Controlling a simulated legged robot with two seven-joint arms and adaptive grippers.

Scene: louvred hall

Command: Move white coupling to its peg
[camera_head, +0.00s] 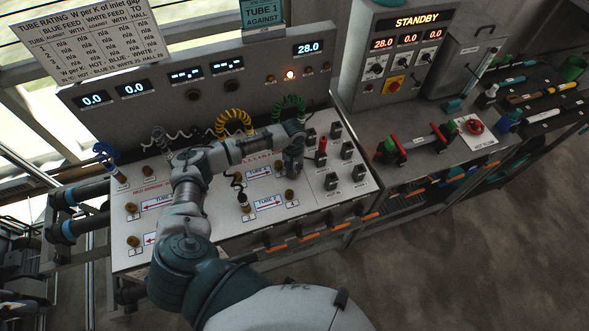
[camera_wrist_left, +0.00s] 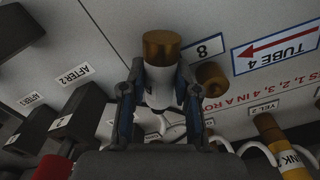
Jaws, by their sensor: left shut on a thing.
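In the left wrist view the white coupling (camera_wrist_left: 159,85), a white cylinder with a brass end, is between the fingers of my left gripper (camera_wrist_left: 160,100), which is shut on it. A brass peg (camera_wrist_left: 212,76) is just right of the coupling, near the label 8 (camera_wrist_left: 203,48). Whether the coupling touches the panel cannot be told. In the head view my left gripper (camera_head: 293,168) is over the right part of the white panel (camera_head: 150,222); the arm and gripper hide the coupling there. My right gripper is not in view.
A yellow coupling (camera_wrist_left: 268,128) and pale hose loops are close at lower right in the wrist view. Black blocks (camera_wrist_left: 80,115) stand to the left. In the head view a red-handled part (camera_head: 321,155) is beside the gripper, and a black coupling (camera_head: 243,201) stands on the panel.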

